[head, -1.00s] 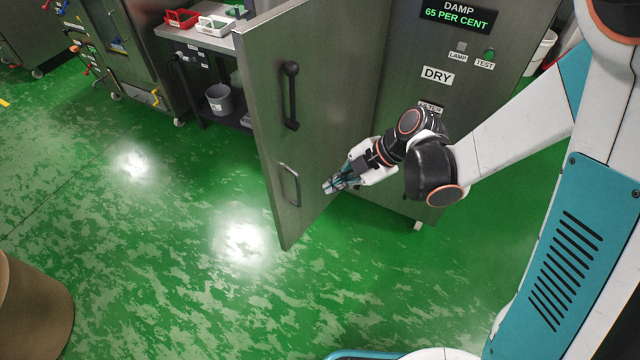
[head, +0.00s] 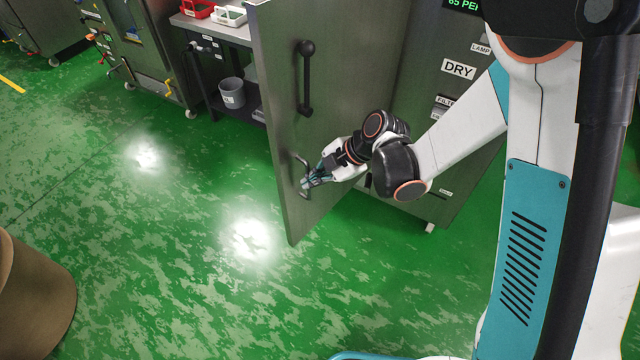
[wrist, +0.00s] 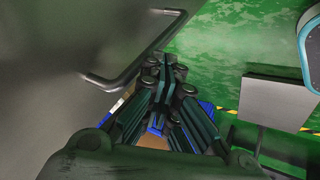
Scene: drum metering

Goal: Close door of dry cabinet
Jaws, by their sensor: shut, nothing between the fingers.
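The dry cabinet (head: 455,120) has a grey front with a DRY label. Its door (head: 350,60) stands open, swung out towards me. A dark bar handle (head: 306,80) is high on the door face, and a thin metal handle (head: 301,162) is lower near its free edge. My gripper (head: 307,183) is shut and empty at the lower handle, overlapping it in the head view. In the wrist view the shut fingertips (wrist: 163,68) are close beside the metal handle (wrist: 140,75); I cannot tell whether they touch it.
Green floor in front of the door is clear. A brown drum (head: 35,300) stands at lower left. A bench (head: 215,25) with red and white trays and a grey bucket (head: 231,92) below is behind the door, with other machines (head: 140,40) further left.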

